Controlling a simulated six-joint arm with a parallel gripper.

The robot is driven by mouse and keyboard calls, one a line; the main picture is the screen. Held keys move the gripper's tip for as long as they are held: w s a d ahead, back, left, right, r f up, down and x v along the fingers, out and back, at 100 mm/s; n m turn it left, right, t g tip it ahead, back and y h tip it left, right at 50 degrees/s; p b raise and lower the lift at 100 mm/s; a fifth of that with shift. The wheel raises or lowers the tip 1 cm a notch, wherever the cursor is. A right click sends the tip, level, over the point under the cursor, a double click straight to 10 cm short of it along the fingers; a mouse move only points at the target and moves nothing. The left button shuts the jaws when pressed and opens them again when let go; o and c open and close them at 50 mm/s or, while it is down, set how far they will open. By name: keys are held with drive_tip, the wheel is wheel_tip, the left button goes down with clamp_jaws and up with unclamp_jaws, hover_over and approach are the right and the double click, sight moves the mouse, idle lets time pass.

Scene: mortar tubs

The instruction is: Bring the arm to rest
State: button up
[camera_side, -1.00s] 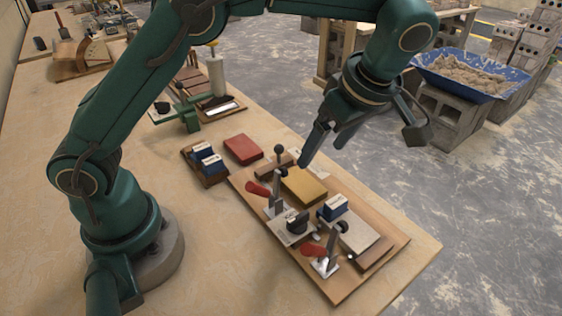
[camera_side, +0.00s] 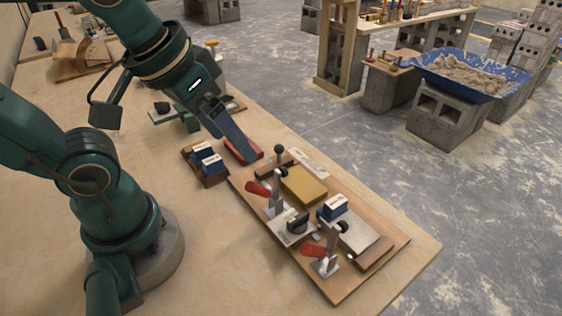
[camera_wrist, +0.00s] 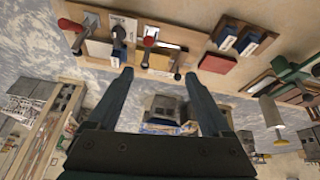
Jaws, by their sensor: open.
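My gripper (camera_side: 228,132) is open and empty in the side view, tilted down above the bench near the red block (camera_side: 243,150), part of which it hides. In the wrist view my gripper (camera_wrist: 158,88) shows two dark fingers spread apart with nothing between them. The wooden fixture board (camera_side: 335,290) lies on the bench in front of the arm. It carries a yellow block (camera_side: 303,185), a blue block (camera_side: 334,207) and red-handled clamps (camera_side: 257,189).
A wooden rack (camera_side: 206,179) with two blue blocks sits left of the board. A green stand (camera_side: 186,119) is farther back on the bench. A blue tub (camera_side: 472,75) of mortar rests on concrete blocks at the right.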

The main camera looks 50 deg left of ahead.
drive_tip(key=shift+s+a+f+m+t, duration=0.1)
drive_tip(key=shift+s+f+m+t, duration=0.2)
drive_tip(key=shift+s+f+m, duration=0.4)
